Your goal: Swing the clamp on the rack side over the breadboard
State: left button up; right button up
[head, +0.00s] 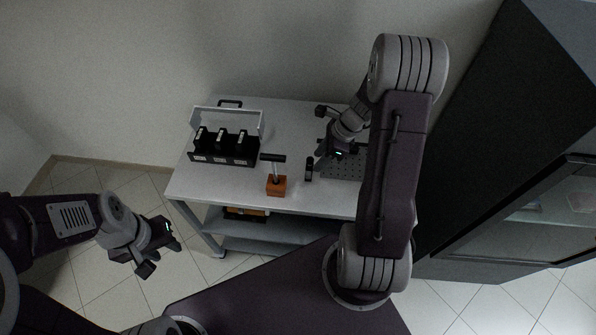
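The breadboard (343,171) is a dark plate with rows of holes on the right part of the table, partly hidden by my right arm. A small black upright piece (309,169), which looks like the clamp on the rack side, stands at the breadboard's left edge. My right gripper (328,151) is over the back left part of the breadboard, just right of and behind that piece. I cannot tell whether it touches anything, and its fingertips are too dark to read. My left gripper (160,252) is off the table at the lower left, with nothing visible in it; its opening is unclear.
A black rack (225,160) with several dark modules and a pale raised handle frame stands on the table's left. An orange block (276,186) with a black-topped post stands between rack and breadboard. A dark cabinet (480,160) stands close on the right. The table's back middle is clear.

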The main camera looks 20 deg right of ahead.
aim_at(309, 173)
jog(key=x, duration=0.3)
jog(key=b+x, duration=0.1)
jog(key=x, duration=0.2)
jog(key=d+x, duration=0.1)
jog(key=x, duration=0.2)
jog(key=shift+d+f+b, duration=0.1)
jog(key=shift+f+b, duration=0.05)
jog(key=shift+b, duration=0.25)
pick_arm(q)
jog(key=shift+w+d+f, duration=0.2)
jog(key=shift+f, duration=0.6)
pick_arm(e)
grip_shut()
